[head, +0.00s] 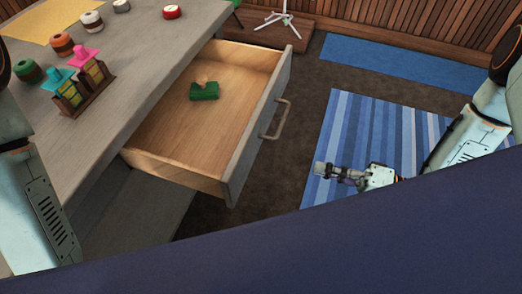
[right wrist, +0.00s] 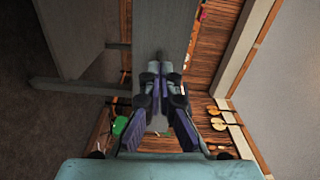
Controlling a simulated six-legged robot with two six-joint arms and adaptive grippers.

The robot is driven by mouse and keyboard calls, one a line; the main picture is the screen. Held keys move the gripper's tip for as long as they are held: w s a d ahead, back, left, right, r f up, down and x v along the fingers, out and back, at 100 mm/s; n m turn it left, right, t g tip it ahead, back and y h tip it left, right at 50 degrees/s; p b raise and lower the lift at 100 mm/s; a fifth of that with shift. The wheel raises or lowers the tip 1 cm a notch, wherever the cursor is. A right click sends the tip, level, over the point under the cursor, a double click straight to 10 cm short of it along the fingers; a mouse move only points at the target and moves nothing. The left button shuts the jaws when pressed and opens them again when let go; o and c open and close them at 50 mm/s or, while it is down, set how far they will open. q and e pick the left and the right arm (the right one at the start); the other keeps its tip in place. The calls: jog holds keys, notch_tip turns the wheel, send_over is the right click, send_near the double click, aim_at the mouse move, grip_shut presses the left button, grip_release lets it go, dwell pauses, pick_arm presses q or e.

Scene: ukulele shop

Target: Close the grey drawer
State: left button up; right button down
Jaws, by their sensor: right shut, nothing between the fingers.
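The grey drawer (head: 247,135) stands pulled out of the grey workbench (head: 130,85), with its bare wood inside showing. A bow-shaped handle (head: 274,119) is on its front. A green object (head: 204,91) with a small tan piece lies in the drawer. My right gripper (head: 322,170) is to the right of the drawer front, apart from it and from the handle, over the striped rug. In the right wrist view its fingers (right wrist: 161,68) are together and empty, before a grey panel. My left arm shows at the left edge, but its gripper is out of view.
Several coloured spools (head: 62,44) and a wooden rack (head: 80,93) with pink and teal pieces stand on the benchtop. A white-legged stand (head: 284,22) is on a wooden platform behind. The floor right of the drawer is clear, with a blue striped rug (head: 345,125).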

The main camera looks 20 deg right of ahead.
jog(key=m+b, duration=0.1)
jog(key=b, duration=0.4)
send_near(252, 149)
jog(key=x, duration=0.5)
jog(key=shift+w+a+f, duration=0.15)
jog(key=shift+f, duration=0.15)
jog(key=shift+w+a, duration=0.4)
jog(key=shift+a, duration=0.15)
jog(key=shift+w+a, duration=0.1)
jog(key=shift+w, duration=0.05)
